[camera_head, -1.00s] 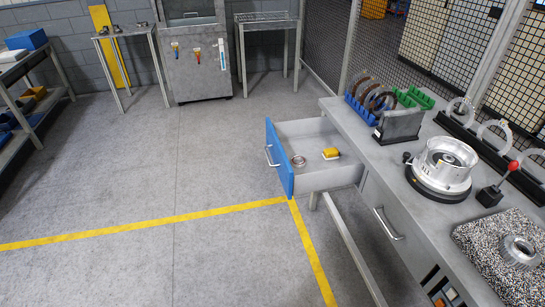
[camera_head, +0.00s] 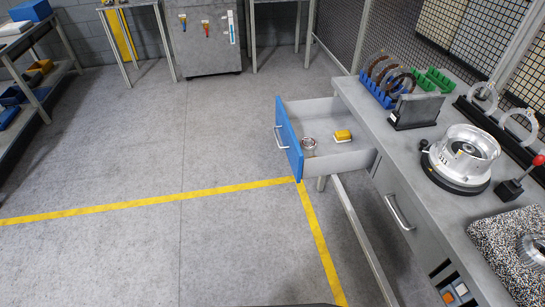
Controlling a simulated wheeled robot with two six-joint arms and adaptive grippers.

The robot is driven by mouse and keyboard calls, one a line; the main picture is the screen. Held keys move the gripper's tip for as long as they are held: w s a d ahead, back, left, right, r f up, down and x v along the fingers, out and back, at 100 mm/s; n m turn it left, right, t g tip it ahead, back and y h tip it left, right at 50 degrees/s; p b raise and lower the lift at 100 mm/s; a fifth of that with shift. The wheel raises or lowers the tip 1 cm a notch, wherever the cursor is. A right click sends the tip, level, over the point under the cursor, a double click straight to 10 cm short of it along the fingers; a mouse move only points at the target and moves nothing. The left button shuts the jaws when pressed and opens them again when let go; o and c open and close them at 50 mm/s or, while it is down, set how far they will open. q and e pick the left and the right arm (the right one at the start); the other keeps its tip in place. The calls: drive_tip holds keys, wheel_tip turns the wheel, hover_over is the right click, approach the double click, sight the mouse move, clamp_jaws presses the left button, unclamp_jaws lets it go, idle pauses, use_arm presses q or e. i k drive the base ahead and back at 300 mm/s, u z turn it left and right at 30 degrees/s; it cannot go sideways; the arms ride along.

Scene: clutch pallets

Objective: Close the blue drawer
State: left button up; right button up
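The blue drawer (camera_head: 289,137) stands pulled out from the left side of the grey workbench (camera_head: 408,153). Its blue front faces left and carries a metal bar handle (camera_head: 280,138). Inside the drawer lie a yellow block (camera_head: 343,136) and a small metal ring-like part (camera_head: 309,144). Neither of my grippers shows in the head view.
A grey drawer with a metal handle (camera_head: 399,212) sits nearer in the bench front. A round metal housing (camera_head: 464,153) and a speckled mat (camera_head: 490,245) are on the benchtop. A shelf (camera_head: 38,85) stands at far left. The floor left of the drawer is clear.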

sight(318, 119)
drive_tip(key=z, duration=0.15)
drive_tip(key=i, duration=0.9)
drive_tip(key=z, duration=0.6)
